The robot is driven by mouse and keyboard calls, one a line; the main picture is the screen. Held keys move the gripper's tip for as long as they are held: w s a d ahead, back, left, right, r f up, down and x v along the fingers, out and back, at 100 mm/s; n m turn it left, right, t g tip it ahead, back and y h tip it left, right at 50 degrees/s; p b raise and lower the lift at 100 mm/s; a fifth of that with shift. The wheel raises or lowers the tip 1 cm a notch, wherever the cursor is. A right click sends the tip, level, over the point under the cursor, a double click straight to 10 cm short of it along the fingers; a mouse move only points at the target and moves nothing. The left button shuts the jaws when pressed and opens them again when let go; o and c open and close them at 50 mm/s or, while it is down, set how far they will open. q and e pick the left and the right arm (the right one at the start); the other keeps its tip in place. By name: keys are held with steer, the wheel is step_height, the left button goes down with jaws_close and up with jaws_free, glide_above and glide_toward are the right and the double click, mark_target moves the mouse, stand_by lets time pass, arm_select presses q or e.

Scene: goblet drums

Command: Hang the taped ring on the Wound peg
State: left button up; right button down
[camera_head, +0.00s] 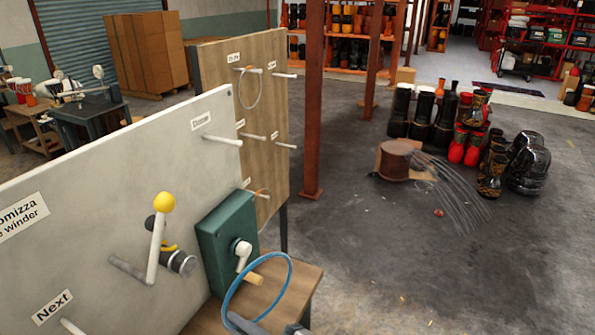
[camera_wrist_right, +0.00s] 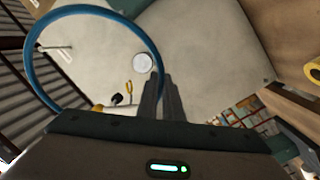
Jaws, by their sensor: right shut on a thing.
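A blue ring (camera_head: 290,272) is held at the bottom centre of the head view, in front of the winder. Its curve also shows in the right wrist view (camera_wrist_right: 30,58). My right gripper (camera_wrist_right: 165,84) is shut on the ring's rim; in the head view its dark fingers (camera_head: 240,322) show at the bottom edge. I cannot read a label as "Wound". The pale board (camera_head: 110,190) has a peg (camera_head: 222,140) under a label that seems to read "Done". The wooden board (camera_head: 218,85) behind has several pegs with small, unclear labels. My left gripper is not in view.
A green winder box (camera_head: 208,228) with a white crank stands by the pale board. A yellow-knobbed lever (camera_head: 163,203) and a "Next" label (camera_head: 52,306) are left of it. A rust-red post (camera_head: 313,110) stands right of the wooden board. Open floor (camera_head: 370,270) lies to the right.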

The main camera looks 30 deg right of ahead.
arm_select(q)
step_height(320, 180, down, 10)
steer(key=b, duration=0.9)
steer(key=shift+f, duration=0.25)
arm_select(e)
steer(key=s+d+f+m+t+h, duration=0.1)
steer(key=d+f+m+h, duration=0.4)
steer(key=d, duration=0.5)
steer(key=s+h, duration=0.1)
steer(key=h, duration=0.1)
steer(key=shift+s+d+f+t+h, duration=0.15)
steer(key=shift+s+d+t+h, duration=0.15)
steer(key=shift+t+h, duration=0.1)
